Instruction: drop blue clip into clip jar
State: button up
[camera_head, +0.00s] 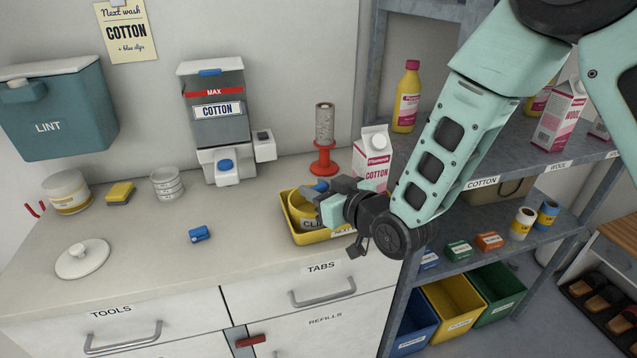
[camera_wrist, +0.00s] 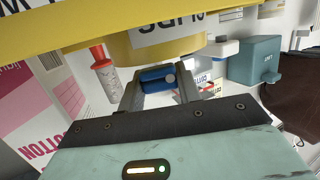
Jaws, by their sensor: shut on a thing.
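My gripper (camera_head: 316,192) is shut on a blue clip (camera_wrist: 155,77), which shows between the two fingertips in the wrist view. In the head view a bit of blue shows at the fingertips (camera_head: 321,186). The clip jar (camera_head: 299,212), yellow with a partly hidden "CLI..." label, stands in a yellow tray (camera_head: 318,239). My gripper is at the jar's upper right side and hides part of it. The jar also shows in the wrist view (camera_wrist: 150,43), its label upside down. I cannot tell whether the clip is over the opening. Another blue clip (camera_head: 200,234) lies on the counter.
A red stand with a grey roll (camera_head: 324,140) and a pink-and-white cotton carton (camera_head: 374,150) stand close behind my gripper. A white lid (camera_head: 82,258) lies on the counter at left. A cotton dispenser (camera_head: 217,120) stands at the back. The counter's middle is mostly clear.

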jog(key=shift+f, duration=0.8)
jog(key=o, duration=1)
jog(key=p+v, duration=1.5)
jog(key=v, duration=0.2)
jog(key=shift+s+d, duration=0.15)
jog(key=shift+s, duration=0.05)
